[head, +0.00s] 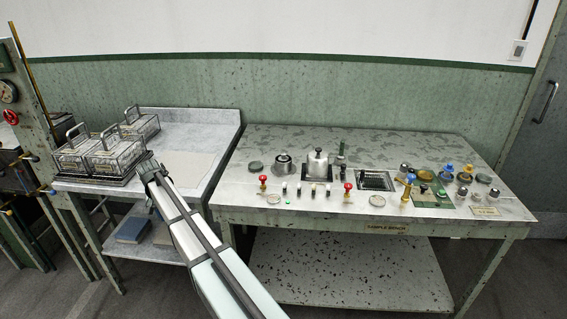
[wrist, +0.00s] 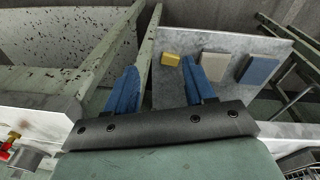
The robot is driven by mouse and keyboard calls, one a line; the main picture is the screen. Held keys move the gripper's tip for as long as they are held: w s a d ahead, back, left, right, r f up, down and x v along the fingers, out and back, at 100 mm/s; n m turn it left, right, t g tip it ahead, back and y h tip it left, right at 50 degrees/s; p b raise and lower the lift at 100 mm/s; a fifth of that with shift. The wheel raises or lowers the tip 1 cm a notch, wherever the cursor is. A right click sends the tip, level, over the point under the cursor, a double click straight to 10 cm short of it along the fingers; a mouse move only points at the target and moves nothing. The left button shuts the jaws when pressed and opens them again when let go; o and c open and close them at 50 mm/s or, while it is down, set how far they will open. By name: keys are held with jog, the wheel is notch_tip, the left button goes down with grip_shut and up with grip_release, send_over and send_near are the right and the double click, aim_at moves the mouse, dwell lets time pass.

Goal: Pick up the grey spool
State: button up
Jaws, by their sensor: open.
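I cannot pick out the grey spool for certain. Small spool-like pieces in grey, blue, black and brass stand at the right end of the sample bench (head: 350,140) in the head view; a greyish one (head: 405,168) is among them, too small to tell. My gripper (head: 147,165) is over the left table, beside the wire baskets and well away from those pieces. In the wrist view my gripper (wrist: 160,72) has its two blue fingers apart with nothing between them, pointing down past the table edge toward the floor and lower shelf.
Wire baskets (head: 110,152) stand on the left table (head: 215,135). A yellow block (wrist: 171,59), a grey block (wrist: 215,66) and a blue block (wrist: 259,70) lie on the lower shelf.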

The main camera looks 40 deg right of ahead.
jog(key=w+d+r, duration=0.1)
jog(key=d+r, duration=0.1)
jog(key=w+d+r+m, duration=0.1)
jog(key=d+r, duration=0.1)
jog(key=d, duration=0.1)
jog(key=d+r+m, duration=0.1)
jog(key=d+r, duration=0.1)
jog(key=d, duration=0.1)
jog(key=shift+w+d+r, duration=0.15)
jog(key=shift+w+d, duration=0.1)
jog(key=shift+w, duration=0.15)
jog(key=m, duration=1)
send_near(283, 154)
jog(key=f, duration=0.3)
jog(key=d+f, duration=0.1)
jog(key=f, duration=0.4)
jog(key=shift+w+d+f, duration=0.1)
jog(key=shift+d+f, duration=0.1)
jog(key=shift+f, duration=0.15)
jog(key=shift+c, duration=0.4)
grip_shut()
